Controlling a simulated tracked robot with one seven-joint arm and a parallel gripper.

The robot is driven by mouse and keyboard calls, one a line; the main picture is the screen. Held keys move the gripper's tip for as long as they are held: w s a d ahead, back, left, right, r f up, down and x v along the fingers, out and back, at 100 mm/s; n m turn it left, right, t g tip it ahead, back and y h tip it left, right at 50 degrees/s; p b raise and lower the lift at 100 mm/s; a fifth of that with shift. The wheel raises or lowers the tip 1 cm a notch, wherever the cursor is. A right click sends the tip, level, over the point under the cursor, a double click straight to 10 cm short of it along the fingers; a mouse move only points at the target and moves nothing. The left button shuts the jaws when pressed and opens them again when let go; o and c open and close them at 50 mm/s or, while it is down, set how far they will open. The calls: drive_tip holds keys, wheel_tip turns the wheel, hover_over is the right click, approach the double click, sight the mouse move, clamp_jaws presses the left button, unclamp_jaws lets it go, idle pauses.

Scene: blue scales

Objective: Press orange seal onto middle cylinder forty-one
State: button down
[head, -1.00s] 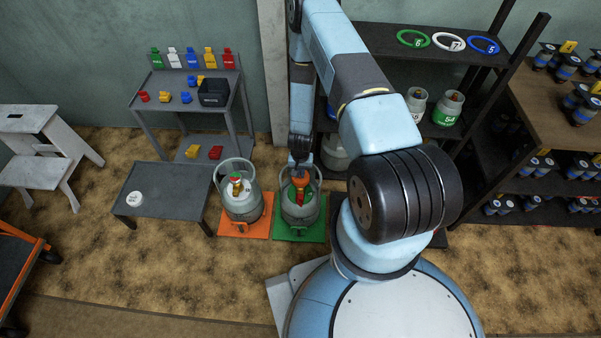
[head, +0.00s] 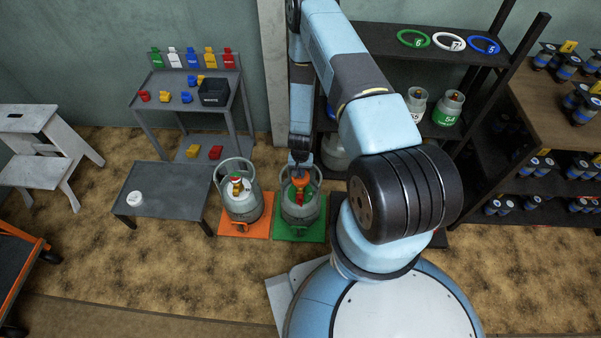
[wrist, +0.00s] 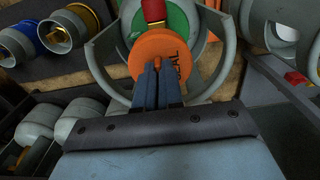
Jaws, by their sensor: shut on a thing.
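The cylinder on the green mat (head: 298,212) is grey with a round guard collar, and a red valve part (head: 299,197) shows inside the collar. No number can be read on it. My gripper (head: 300,165) reaches down from above into the collar. It is shut on the orange seal (head: 300,181), a round disc beside the valve. In the wrist view the fingers (wrist: 158,75) pinch a small knob on the seal (wrist: 150,52), which has dark lettering partly hidden by the fingers. The red valve part (wrist: 153,12) and a green area show beyond it. I cannot tell whether the seal touches the cylinder.
Another grey cylinder (head: 240,200) stands on an orange mat just left. A low grey table (head: 165,190) with a white puck is farther left, below a shelf stand (head: 195,80) with coloured pieces. A dark rack (head: 430,140) stands behind right. My arm hides the area to the right.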

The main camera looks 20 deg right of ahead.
drive_tip(key=shift+f, duration=1.55)
drive_tip(key=c, duration=1.2)
unclamp_jaws()
drive_tip(key=shift+r, duration=0.1)
wheel_tip(320, 180, up, 14)
drive_tip(key=shift+f, duration=0.2)
